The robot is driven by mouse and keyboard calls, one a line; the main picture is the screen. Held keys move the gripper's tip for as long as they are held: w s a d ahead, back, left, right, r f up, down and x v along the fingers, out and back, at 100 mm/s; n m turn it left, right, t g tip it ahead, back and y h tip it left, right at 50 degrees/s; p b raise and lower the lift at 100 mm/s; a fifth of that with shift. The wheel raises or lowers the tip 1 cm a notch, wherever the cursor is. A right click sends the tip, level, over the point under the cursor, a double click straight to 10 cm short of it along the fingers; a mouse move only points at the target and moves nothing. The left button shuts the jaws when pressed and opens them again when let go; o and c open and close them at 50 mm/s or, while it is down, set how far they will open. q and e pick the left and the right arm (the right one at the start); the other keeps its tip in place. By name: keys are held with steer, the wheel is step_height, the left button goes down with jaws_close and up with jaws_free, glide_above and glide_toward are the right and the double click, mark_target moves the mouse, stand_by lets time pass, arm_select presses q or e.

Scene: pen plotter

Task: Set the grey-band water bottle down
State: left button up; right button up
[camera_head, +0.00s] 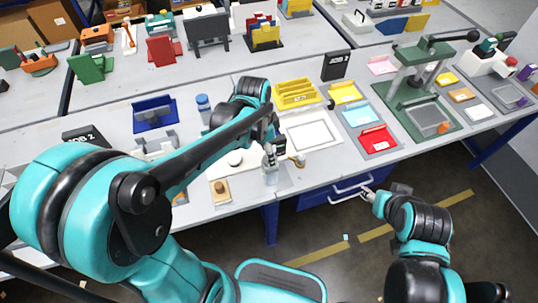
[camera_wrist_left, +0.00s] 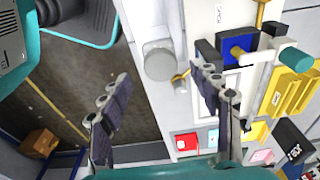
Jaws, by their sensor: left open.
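A pale grey bottle (camera_head: 270,174) stands upright near the front edge of the workbench, below the end of my left arm. In the left wrist view, a pale round-topped object (camera_wrist_left: 159,63), apparently this bottle, lies just beyond and between the fingertips. My left gripper (camera_wrist_left: 161,74) is open with nothing between its fingers; it also shows in the head view (camera_head: 271,150), at the bottle's top. I cannot make out the bottle's band clearly. My right gripper (camera_head: 367,192) is beside the drawer handle (camera_head: 350,188), with its finger opening too small to tell.
The workbench (camera_head: 300,176) has a narrow bare front strip. A white framed sheet (camera_head: 312,133) lies behind the bottle, and a wooden block (camera_head: 220,190) lies left of it.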

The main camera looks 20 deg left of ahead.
arm_select(q)
steer(key=r, duration=0.3)
steer(key=shift+s+a+r+p, duration=0.15)
steer(key=shift+a+r+p, duration=0.05)
steer(key=shift+p, duration=0.15)
steer(key=shift+s+a+r, duration=0.1)
steer(key=shift+s+r, duration=0.1)
steer(key=shift+r, duration=0.05)
steer(key=s+a+r+n+t+y, duration=0.1)
steer(key=s+a+r+n+t, duration=0.2)
steer(key=s+n+t, duration=0.3)
steer(key=shift+s+a+r+n, duration=0.15)
steer(key=shift+s+r+n, duration=0.2)
steer(key=shift+s+n, duration=1.7)
steer(key=shift+w+n, duration=0.55)
steer(key=shift+w, duration=0.05)
